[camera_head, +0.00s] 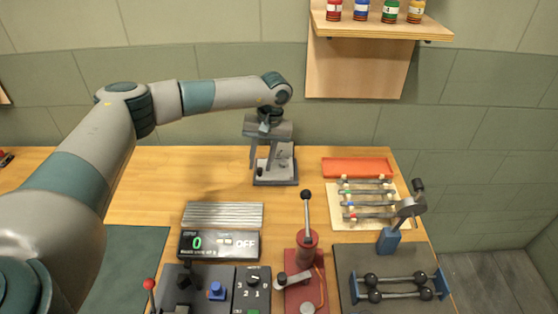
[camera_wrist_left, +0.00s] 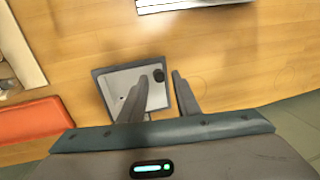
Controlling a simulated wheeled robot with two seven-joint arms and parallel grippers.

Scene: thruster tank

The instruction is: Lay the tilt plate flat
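What looks like the tilt plate is a pale plate in a dark grey frame (camera_head: 287,180) at the back middle of the table. It also shows in the left wrist view (camera_wrist_left: 125,82), with a round black knob (camera_wrist_left: 158,75) near one corner. My left gripper (camera_head: 263,168) points down over it from above, and its fingers hide part of it. My right gripper is not in view.
A red tray (camera_head: 357,167) and a pale rack of rods (camera_head: 345,215) stand to the right. A ribbed block (camera_head: 222,214), a display reading 0 and OFF (camera_head: 220,245) and a red lever stand (camera_head: 306,262) are nearer. A shelf (camera_head: 385,28) with bottles hangs above.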

